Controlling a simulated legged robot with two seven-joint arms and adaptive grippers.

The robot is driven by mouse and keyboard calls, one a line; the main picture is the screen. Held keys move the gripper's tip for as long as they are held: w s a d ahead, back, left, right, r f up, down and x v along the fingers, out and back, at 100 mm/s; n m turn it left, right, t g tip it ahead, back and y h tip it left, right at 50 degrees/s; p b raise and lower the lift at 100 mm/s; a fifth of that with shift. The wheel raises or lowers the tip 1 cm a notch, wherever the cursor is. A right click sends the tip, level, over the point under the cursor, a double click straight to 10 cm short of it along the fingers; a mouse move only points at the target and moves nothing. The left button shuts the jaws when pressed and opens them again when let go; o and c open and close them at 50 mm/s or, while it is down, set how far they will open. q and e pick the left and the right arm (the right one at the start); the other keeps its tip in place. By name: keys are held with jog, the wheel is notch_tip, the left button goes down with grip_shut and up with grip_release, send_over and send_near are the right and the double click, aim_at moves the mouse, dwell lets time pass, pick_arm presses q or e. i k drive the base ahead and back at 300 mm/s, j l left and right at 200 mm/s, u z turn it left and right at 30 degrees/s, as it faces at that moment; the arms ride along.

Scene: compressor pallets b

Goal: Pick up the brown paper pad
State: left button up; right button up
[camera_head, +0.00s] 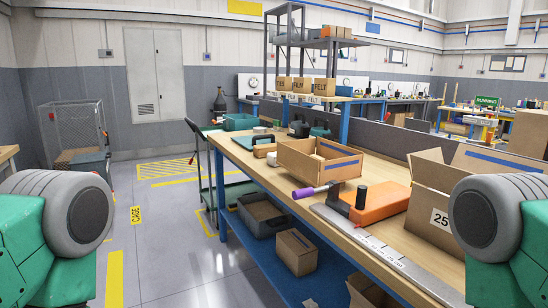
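I cannot pick out a brown paper pad for certain. A shallow open cardboard tray (305,172) stands on the wooden workbench (380,170), and its contents are mostly hidden by its front wall. An open tall cardboard box marked 25 (425,208) stands at the right end of the bench, and its inside is not visible. Green and grey parts of my own body show at the left and right edges. Neither of my grippers is in view.
An orange case (380,203), a purple-handled tool (304,193) and a long metal strip (385,252) lie near the bench front. A grey bin (264,222) and a closed carton (296,252) sit on the blue lower shelf (262,278).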

aim_at(261, 151)
jog(key=u, duration=1)
jog(key=i+u, duration=0.1)
jog(key=i, duration=3.5)
jog(key=i+z, duration=0.25)
jog(key=i, duration=0.2)
jog(key=i+j+z, duration=0.2)
jog(key=i, duration=0.25)
jog(key=i+j+z, duration=0.25)
jog(key=i, duration=0.25)
jog(key=l+z, duration=0.1)
jog(key=z, duration=2.05)
